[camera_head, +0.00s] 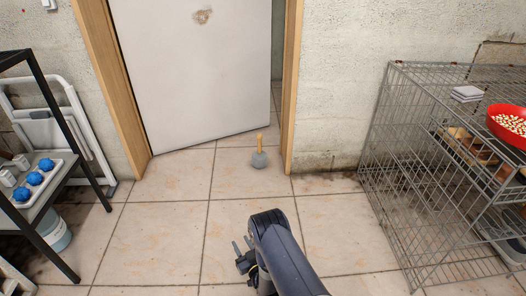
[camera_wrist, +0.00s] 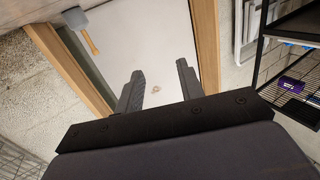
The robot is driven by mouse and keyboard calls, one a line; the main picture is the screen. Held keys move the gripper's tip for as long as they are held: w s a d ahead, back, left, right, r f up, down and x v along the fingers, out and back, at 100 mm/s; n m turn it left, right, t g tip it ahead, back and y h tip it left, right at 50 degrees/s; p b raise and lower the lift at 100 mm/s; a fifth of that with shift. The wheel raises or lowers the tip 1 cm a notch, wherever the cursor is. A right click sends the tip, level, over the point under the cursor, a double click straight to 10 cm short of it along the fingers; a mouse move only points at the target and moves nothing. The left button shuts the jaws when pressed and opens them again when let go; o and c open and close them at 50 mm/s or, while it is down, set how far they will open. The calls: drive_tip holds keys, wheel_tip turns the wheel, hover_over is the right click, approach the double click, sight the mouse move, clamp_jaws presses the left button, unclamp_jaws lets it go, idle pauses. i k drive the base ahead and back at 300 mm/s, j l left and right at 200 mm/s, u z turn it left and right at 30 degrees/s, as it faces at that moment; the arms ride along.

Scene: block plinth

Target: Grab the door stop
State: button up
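The door stop (camera_head: 259,158) is a grey rounded weight with an upright tan handle. It stands on the floor tiles in the doorway, beside the free edge of the partly open white door (camera_head: 200,70). In the wrist view the door stop (camera_wrist: 76,20) shows at the upper left, appearing upside down. My gripper (camera_head: 242,246) is in front of the door stop in the head view and apart from it. In the wrist view my gripper (camera_wrist: 159,78) has its two fingers spread with nothing between them.
A wire cage rack (camera_head: 400,170) with a red bowl (camera_head: 508,122) stands at the right. A black shelf (camera_head: 62,180) with a tray of blue items and a folded white step stool (camera_head: 85,118) are at the left. The tiled floor (camera_head: 160,235) between is clear.

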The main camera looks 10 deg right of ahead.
sight(259, 157)
drive_tip(key=i+l, duration=0.15)
drive_tip(key=i, duration=0.3)
drive_tip(key=i+l, duration=0.15)
drive_tip(key=i, duration=0.3)
drive_tip(key=i+l, duration=0.15)
drive_tip(key=i, duration=0.3)
drive_tip(key=i+l, duration=0.2)
drive_tip(key=i, duration=0.2)
drive_tip(key=i+j, duration=0.1)
drive_tip(key=i, duration=0.4)
